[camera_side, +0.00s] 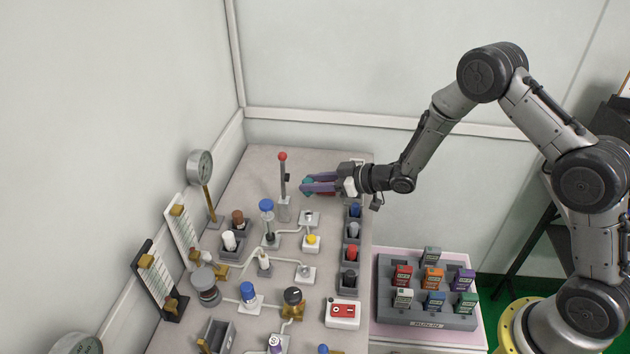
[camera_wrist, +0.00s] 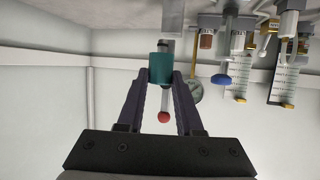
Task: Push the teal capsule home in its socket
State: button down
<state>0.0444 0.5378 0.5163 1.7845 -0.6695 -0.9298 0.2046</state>
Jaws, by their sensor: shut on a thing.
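The teal capsule (camera_wrist: 160,68) is between the tips of my gripper (camera_wrist: 161,78) in the wrist view, and the jaws are shut on it. In the side view a bit of the teal capsule (camera_side: 308,185) shows at the ends of the purple fingers of my gripper (camera_side: 316,184). My gripper reaches in level from the right, over the far end of the bench. A grey part (camera_wrist: 160,47) shows just beyond the capsule in the wrist view. I cannot tell whether it is the socket or the lever post, nor whether the capsule touches it.
A red-knobbed lever (camera_side: 283,180) stands just left of my fingertips. A blue-knobbed post (camera_side: 267,220) is nearer the camera. A row of grey holders (camera_side: 350,256) with coloured plugs lines the bench's right edge. A cartridge tray (camera_side: 430,316) sits lower right. Air above the bench is free.

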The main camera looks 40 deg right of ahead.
jog(key=shift+f, duration=0.1)
jog(key=shift+f, duration=2.2)
jog(key=shift+f, duration=1.55)
jog(key=shift+c, duration=2.4)
grip_release()
